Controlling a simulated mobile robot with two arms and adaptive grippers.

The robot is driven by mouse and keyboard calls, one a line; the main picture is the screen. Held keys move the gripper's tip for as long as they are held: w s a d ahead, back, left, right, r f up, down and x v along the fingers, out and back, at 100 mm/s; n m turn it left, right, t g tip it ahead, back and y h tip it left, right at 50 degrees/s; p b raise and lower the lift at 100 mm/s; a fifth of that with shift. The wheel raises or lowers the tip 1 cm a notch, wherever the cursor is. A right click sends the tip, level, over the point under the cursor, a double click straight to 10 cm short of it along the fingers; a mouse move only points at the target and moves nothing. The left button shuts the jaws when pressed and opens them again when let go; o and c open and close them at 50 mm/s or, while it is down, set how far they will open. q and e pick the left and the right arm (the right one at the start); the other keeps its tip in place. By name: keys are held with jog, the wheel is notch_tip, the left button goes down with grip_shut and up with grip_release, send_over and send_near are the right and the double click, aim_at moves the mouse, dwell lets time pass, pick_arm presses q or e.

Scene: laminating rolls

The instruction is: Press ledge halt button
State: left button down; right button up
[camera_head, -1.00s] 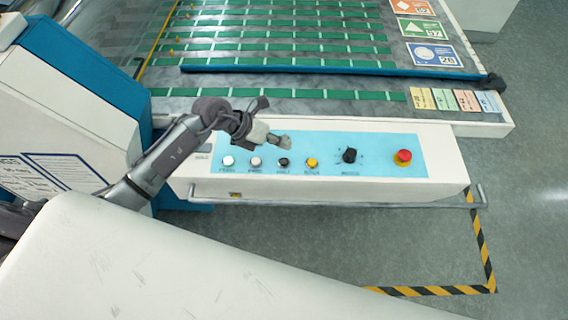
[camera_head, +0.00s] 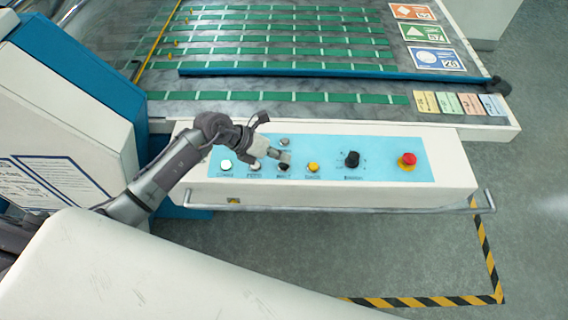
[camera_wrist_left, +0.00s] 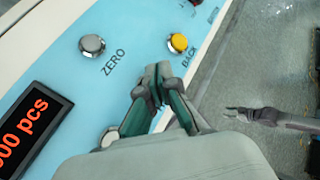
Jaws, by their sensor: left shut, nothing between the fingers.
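The light-blue control panel (camera_head: 330,168) runs along the front of the white machine. The dark halt button (camera_head: 283,167) sits in its front row, left of the yellow button (camera_head: 313,167), and is partly covered by my left gripper. My left gripper (camera_head: 286,157) is shut and empty, with its fingertips just over or beside the halt button; I cannot tell whether they touch. In the left wrist view the shut fingertips (camera_wrist_left: 158,72) cover the button and most of its label. A second gripper (camera_wrist_left: 232,113), my right one, shows over the floor; its jaw opening is unclear.
The yellow BACK button (camera_wrist_left: 178,42) and grey ZERO button (camera_wrist_left: 92,45) are close to the fingers. White buttons (camera_head: 226,164), a black knob (camera_head: 352,159) and a red stop button (camera_head: 408,159) share the panel. A metal rail (camera_head: 400,209) runs along the front.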

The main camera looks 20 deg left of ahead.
aim_at(281, 165)
dwell(0.7)
pick_arm(q)
jog(key=shift+f, duration=0.1)
jog(key=shift+f+b, duration=0.65)
jog(key=shift+f, duration=0.1)
dwell(0.6)
jog(key=shift+r, duration=0.1)
jog(key=shift+r+p, duration=0.75)
jog(key=shift+r, duration=0.05)
notch_tip(281, 165, up, 5)
jog(key=p, duration=0.4)
